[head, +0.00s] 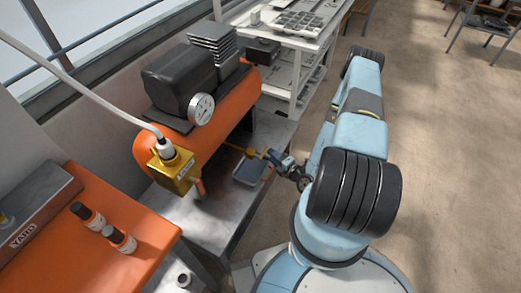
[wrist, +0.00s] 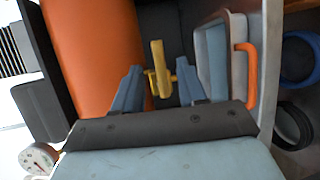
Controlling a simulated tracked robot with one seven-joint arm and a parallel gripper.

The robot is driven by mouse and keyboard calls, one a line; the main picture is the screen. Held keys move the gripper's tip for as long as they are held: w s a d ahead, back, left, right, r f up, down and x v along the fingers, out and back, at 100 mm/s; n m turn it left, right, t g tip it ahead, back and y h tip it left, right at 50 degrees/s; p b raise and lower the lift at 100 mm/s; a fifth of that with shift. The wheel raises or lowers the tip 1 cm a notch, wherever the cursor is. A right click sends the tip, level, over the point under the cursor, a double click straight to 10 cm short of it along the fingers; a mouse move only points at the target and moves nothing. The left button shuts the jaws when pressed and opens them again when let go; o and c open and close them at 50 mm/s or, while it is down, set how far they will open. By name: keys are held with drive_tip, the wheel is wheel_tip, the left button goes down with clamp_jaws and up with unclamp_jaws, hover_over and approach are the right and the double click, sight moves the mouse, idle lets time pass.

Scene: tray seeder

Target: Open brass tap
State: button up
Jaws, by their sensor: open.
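The brass tap (wrist: 157,55) is a yellow lever on a small yellow body, beside the orange tank (wrist: 85,45) in the wrist view. In the head view the tap (head: 252,153) is small at the underside of the tank (head: 235,105), partly hidden by my gripper. My gripper (wrist: 159,72) is open in the wrist view, with one blue-grey finger on each side of the tap. I cannot tell whether either finger touches it. My gripper also shows in the head view (head: 270,157), low by the tank.
A grey-blue tray (head: 236,174) lies on the metal bench below the tap. A pressure gauge (head: 201,109) and a dark motor (head: 180,78) sit on the tank. A gold block (head: 171,174) with a white hose stands left. Open floor (head: 440,170) lies right.

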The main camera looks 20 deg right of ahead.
drive_tip(key=x, duration=0.7)
drive_tip(key=shift+w+a, duration=0.15)
drive_tip(key=shift+w, duration=0.1)
drive_tip(key=shift+f, duration=0.1)
drive_tip(key=shift+c, duration=0.2)
